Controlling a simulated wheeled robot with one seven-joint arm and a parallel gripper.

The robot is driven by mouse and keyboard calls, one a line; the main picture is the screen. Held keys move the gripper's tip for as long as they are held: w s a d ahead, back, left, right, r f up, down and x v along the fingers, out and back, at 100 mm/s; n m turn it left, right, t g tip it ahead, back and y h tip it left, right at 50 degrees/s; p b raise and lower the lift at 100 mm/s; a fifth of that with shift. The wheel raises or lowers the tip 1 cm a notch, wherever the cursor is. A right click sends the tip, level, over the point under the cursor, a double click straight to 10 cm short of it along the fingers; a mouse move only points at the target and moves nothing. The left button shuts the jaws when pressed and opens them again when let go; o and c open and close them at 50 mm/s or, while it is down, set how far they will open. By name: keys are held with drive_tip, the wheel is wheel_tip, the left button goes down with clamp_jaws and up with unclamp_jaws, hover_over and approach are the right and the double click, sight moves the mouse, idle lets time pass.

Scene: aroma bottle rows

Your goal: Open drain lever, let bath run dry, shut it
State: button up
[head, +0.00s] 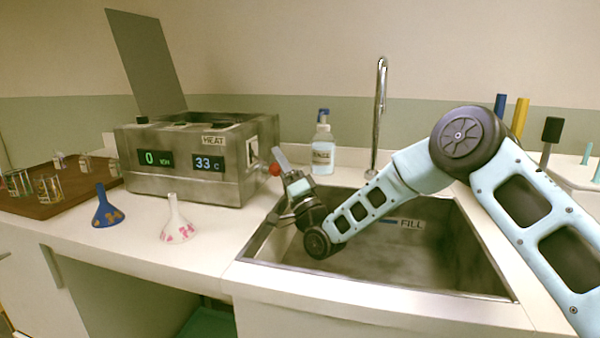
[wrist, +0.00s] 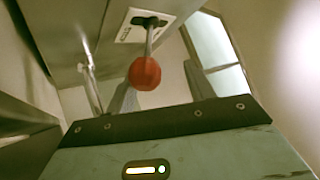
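The steel bath (head: 190,188) stands on the counter with its lid raised. Its displays read 0 and 33 C. The drain lever (head: 275,169) sticks out of its right side and ends in a red ball. In the wrist view the red ball (wrist: 145,74) hangs on a metal rod from a slotted plate (wrist: 140,24). My gripper (head: 283,160) is beside the ball, over the sink's left edge. In the wrist view its fingers (wrist: 160,92) appear apart, with the ball between or just beyond them; contact cannot be told. The water inside is hidden.
The sink (head: 420,255), marked FILL, lies below my arm, with a tall faucet (head: 379,110) behind. A soap bottle (head: 323,145) stands behind my gripper. Blue (head: 106,208) and white (head: 174,220) funnels stand before the bath. A brown board (head: 60,198) with small glassware lies left.

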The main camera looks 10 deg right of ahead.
drive_tip(key=s+d, duration=0.5)
drive_tip(key=s, duration=0.4)
drive_tip(key=shift+s+d, duration=0.35)
drive_tip(key=shift+d, duration=0.05)
drive_tip(key=shift+r, duration=0.1)
